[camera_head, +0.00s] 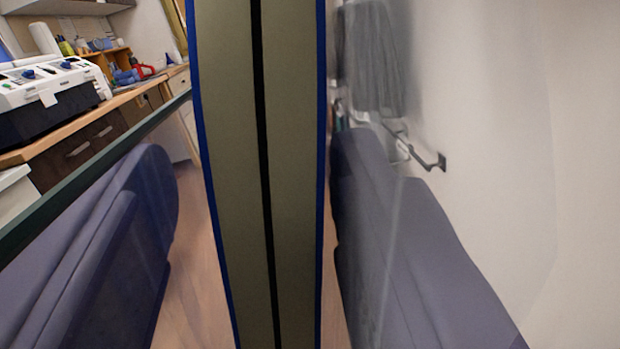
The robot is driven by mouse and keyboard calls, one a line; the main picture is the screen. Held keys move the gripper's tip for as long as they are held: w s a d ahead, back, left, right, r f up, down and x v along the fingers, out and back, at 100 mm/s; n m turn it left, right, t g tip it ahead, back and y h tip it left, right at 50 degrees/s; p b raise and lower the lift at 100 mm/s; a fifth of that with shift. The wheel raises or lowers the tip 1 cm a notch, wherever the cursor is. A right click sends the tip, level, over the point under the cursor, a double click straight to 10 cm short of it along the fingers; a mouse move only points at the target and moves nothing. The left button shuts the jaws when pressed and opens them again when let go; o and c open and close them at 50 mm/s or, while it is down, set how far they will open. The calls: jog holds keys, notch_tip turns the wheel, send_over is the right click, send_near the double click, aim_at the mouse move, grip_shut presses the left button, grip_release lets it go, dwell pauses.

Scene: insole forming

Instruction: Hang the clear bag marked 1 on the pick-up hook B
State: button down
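A tall olive panel (225,170) with blue side edges and a dark line down its middle stands very close and fills the centre of the view from top to bottom. I cannot tell what it belongs to. A faint see-through haze with soft edges lies over the right side; I cannot tell if it is the clear bag. No mark 1 shows. A dark wall hook or rail (438,162) sticks out from the wall on the right. No letter B is readable on it. My gripper does not show.
Blue-grey padded seats stand at the left (95,260) and right (410,250). A dark green bar (100,155) crosses the left side. A wooden counter (45,145) bears a white machine (45,80). Grey cloth (375,60) hangs by the pale wall (580,200). Wooden floor (190,290) shows between.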

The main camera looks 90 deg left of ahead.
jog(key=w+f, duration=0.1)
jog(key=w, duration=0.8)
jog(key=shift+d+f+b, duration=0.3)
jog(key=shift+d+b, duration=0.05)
jog(key=shift+b, duration=0.05)
dwell(0.7)
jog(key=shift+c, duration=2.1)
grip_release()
